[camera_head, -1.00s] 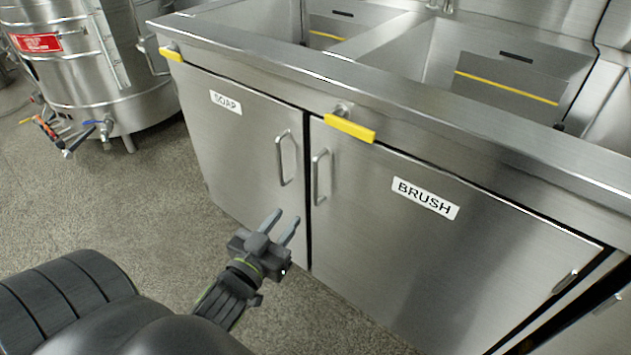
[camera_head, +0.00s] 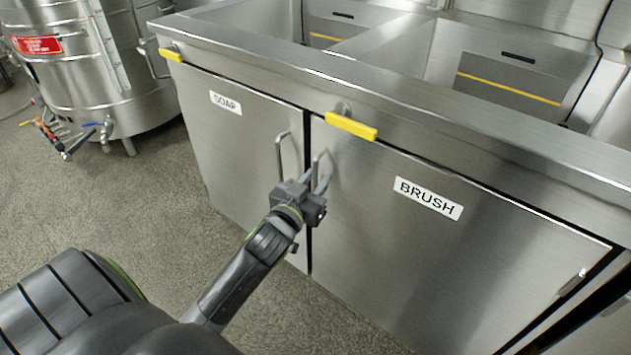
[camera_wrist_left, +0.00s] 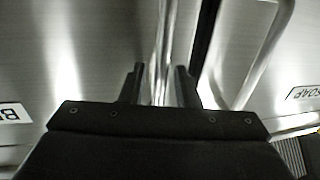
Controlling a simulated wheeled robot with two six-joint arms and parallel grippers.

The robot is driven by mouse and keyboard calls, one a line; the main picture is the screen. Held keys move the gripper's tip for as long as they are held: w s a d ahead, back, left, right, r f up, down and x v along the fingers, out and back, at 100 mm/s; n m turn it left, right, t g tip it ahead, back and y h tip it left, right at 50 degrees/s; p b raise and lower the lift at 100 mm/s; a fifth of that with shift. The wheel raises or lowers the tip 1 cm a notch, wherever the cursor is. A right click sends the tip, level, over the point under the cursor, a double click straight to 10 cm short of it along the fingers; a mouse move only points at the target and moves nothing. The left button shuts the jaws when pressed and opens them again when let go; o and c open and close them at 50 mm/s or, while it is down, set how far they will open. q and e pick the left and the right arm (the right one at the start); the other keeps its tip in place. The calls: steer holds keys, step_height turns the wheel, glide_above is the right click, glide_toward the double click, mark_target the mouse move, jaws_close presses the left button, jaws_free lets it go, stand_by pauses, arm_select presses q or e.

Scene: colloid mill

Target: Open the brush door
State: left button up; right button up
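The brush door (camera_head: 400,255) is a steel cabinet door with a white BRUSH label (camera_head: 428,198); it is shut. Its upright bar handle (camera_head: 320,162) is at the door's left edge. My left gripper (camera_head: 317,180) is at this handle, its fingers covering the handle's lower part in the head view. In the left wrist view the two fingers (camera_wrist_left: 160,85) are spread apart, with the bright handle bar (camera_wrist_left: 166,45) between them. I cannot tell whether either finger touches the bar. My right gripper is not in view.
The shut soap door (camera_head: 235,150) adjoins on the left, its handle (camera_head: 281,155) close to my gripper. Yellow tabs (camera_head: 350,127) stick out below the sink counter edge (camera_head: 430,105). A steel tank (camera_head: 100,70) stands at the far left. The floor before the doors is open.

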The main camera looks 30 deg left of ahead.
arm_select(q)
jaws_close()
stand_by(0.5)
